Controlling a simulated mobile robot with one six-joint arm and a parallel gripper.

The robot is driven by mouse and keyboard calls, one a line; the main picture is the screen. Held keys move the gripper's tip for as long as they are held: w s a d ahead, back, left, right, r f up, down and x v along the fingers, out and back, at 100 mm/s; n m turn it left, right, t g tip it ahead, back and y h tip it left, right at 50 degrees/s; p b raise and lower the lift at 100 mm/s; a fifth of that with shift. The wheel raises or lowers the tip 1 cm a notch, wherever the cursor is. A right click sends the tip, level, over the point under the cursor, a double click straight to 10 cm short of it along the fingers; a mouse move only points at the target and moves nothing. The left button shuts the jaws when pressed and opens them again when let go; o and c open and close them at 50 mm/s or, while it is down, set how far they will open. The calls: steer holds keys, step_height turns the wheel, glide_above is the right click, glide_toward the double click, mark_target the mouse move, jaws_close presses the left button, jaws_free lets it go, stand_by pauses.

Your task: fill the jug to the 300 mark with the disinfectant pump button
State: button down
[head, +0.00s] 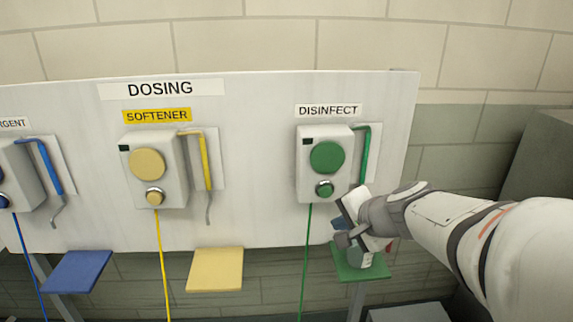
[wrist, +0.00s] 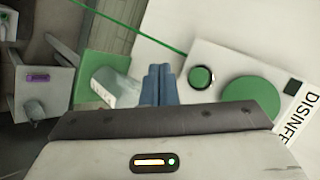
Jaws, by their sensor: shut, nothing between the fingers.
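The DISINFECT pump (head: 311,172) is a pale box on the dosing panel. It has a large green disc (head: 327,157) and a small green button (head: 325,188) below it; the button also shows in the wrist view (wrist: 201,78). A green spout tube (head: 365,155) hangs at its right. The clear jug (wrist: 115,87) is on the green shelf (wrist: 97,65); in the head view my gripper mostly hides it. Its level and marks cannot be read. My gripper (head: 337,222) is shut and empty, below and right of the button, apart from it. Its blue fingers (wrist: 158,85) are together.
The SOFTENER pump (head: 151,176) with a yellow shelf (head: 215,269) is to the left. A blue-tubed pump (head: 18,178) and blue shelf (head: 78,271) are farther left. A green line (head: 306,260) runs down from the pump. A grey block stands at far right (head: 545,160).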

mark_target(324, 197)
steer(key=shift+w, duration=4.3)
steer(key=shift+w, duration=0.1)
steer(key=shift+w, duration=0.3)
steer(key=shift+w, duration=0.5)
stand_by(2.8)
